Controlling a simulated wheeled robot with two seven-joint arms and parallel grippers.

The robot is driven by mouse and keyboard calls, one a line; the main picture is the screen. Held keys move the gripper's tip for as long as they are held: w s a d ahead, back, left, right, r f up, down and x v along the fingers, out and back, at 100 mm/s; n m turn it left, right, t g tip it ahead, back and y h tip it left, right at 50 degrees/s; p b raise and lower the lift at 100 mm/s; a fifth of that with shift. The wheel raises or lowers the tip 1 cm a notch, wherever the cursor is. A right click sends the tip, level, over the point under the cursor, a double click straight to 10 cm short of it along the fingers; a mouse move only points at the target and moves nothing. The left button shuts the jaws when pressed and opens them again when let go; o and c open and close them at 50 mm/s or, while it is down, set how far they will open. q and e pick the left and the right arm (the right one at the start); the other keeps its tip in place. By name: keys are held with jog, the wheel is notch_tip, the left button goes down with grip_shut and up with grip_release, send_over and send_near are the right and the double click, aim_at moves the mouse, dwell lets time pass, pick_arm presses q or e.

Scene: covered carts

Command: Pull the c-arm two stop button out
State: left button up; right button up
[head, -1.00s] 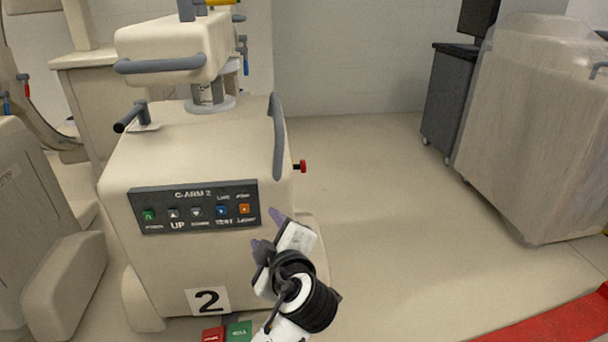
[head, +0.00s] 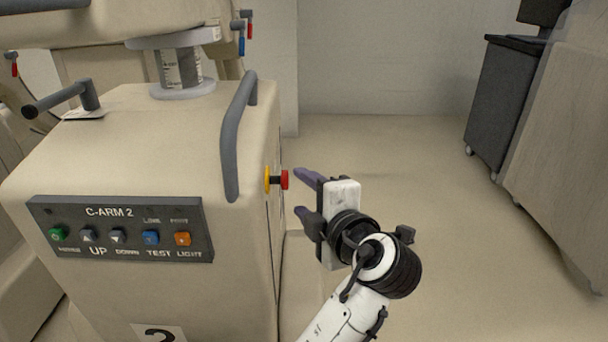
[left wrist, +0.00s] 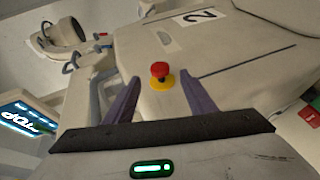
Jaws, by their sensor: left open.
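The c-arm two stop button (head: 283,180) is a red knob on a yellow collar. It sticks out from the right side of the cream C-ARM 2 cart (head: 130,140). In the left wrist view the stop button (left wrist: 160,70) lies ahead, between the two purple fingers. My left gripper (head: 301,192) is open and empty, just right of the button in the head view. Its fingers point at the button and appear not to touch it. The left gripper (left wrist: 163,98) also shows its spread fingers in the left wrist view. My right gripper is not in view.
A control panel (head: 120,230) with several buttons is on the cart's front. A grey handle (head: 239,135) rises above the stop button's left. A dark cart (head: 500,105) and a covered cart (head: 565,160) stand at the right. The floor between is clear.

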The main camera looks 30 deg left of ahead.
aim_at(285, 180)
pick_arm(q)
jog(key=p+x, duration=0.1)
jog(key=x, duration=0.8)
jog(key=shift+a, duration=0.45)
